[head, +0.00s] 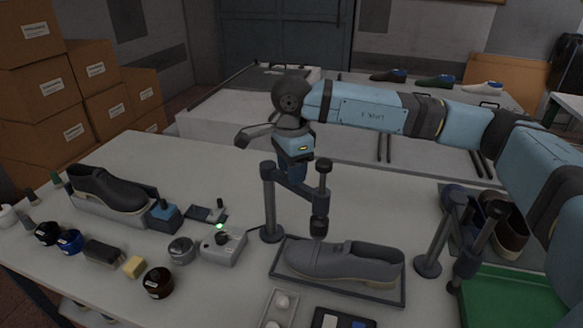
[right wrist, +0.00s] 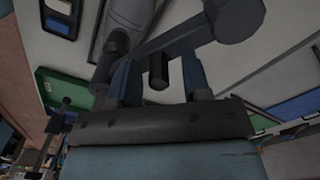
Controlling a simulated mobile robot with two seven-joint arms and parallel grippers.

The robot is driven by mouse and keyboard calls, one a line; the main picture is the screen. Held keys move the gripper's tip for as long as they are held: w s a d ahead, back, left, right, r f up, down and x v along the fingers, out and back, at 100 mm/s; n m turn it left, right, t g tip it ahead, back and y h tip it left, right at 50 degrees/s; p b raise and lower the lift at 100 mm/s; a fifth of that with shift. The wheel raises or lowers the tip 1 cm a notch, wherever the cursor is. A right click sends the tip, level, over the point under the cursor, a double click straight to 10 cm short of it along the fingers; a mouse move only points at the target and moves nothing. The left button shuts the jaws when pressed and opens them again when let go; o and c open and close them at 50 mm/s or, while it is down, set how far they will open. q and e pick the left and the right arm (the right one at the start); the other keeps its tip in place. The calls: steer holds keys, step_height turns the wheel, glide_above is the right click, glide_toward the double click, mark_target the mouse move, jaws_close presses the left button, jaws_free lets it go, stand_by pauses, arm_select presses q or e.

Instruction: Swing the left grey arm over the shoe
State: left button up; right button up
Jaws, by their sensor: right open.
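The grey shoe (head: 340,261) lies on a dark tray (head: 283,274) on the table. The left grey arm (head: 308,191) reaches from its post (head: 269,205) to the right, and its upright rod (head: 321,200) hangs over the left end of the shoe. Whether the rod's tip touches the shoe I cannot tell. My right gripper (head: 294,176) points down at this arm from above, between post and rod. In the right wrist view its open fingers (right wrist: 158,85) stand either side of a short dark peg (right wrist: 158,68), with the grey bar (right wrist: 180,40) beyond. My left gripper is not in view.
A second grey arm on a post (head: 430,240) stands right of the tray, beside a green tray (head: 510,300). A grey control box (head: 222,246) with a lit green light sits left of the post. A dark shoe (head: 110,190), jars and brushes fill the table's left side.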

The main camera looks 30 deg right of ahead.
step_height(320, 180, up, 14)
steer(key=shift+b, duration=0.35)
steer(key=shift+f, duration=0.2)
stand_by(0.4)
